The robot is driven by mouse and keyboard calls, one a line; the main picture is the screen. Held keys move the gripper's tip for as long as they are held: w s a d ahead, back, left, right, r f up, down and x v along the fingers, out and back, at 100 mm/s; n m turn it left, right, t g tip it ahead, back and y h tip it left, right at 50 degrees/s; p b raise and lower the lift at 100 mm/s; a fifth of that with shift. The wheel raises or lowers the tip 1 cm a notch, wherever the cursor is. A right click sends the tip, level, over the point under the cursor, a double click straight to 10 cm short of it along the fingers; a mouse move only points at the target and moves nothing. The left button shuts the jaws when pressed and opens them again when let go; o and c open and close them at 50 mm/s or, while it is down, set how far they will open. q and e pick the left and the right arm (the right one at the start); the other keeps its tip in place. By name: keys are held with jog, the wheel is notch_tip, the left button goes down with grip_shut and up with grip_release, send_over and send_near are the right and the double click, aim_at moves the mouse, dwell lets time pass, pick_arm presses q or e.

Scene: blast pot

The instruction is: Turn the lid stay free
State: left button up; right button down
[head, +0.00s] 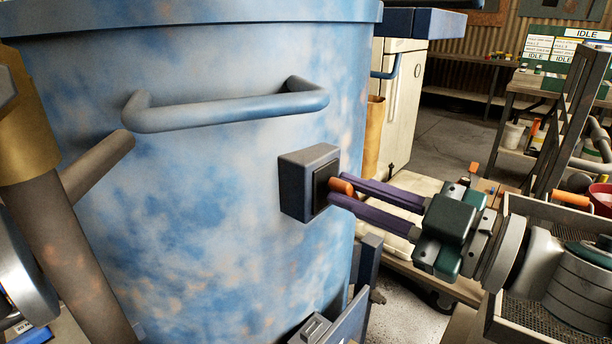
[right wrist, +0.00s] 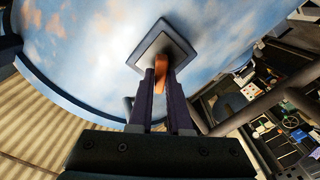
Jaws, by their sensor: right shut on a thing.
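The lid stay appears as a small orange tab (head: 342,186) on a dark square plate in a grey box (head: 300,190), fixed to the side of the blue mottled pot (head: 220,210). My right gripper (head: 338,189) reaches in from the right, its two purple fingers closed on either side of the orange tab. In the right wrist view the orange tab (right wrist: 160,76) sits between the fingertips (right wrist: 161,80), just in front of the grey box (right wrist: 162,48). The fingers partly hide the tab. My left gripper is not in view.
A blue bar handle (head: 225,108) stands out from the pot above the box. The pot's rim (head: 200,20) is at the top. A brown post (head: 70,240) rises at the left. A mesh-bottomed tray (head: 540,325) lies at the lower right. Open floor (head: 450,130) shows behind.

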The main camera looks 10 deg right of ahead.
jog(key=n, duration=0.2)
jog(key=n+b, duration=0.1)
jog(key=n, duration=0.2)
jog(key=shift+s+a+f+n, duration=0.15)
jog(key=shift+f+n, duration=0.15)
jog(key=shift+f, duration=0.05)
jog(key=n+b, duration=0.2)
jog(key=n, duration=0.3)
jog(key=shift+f, duration=0.2)
jog(key=c, duration=0.8)
grip_release()
jog(key=shift+c, duration=0.2)
jog(key=shift+s, duration=0.1)
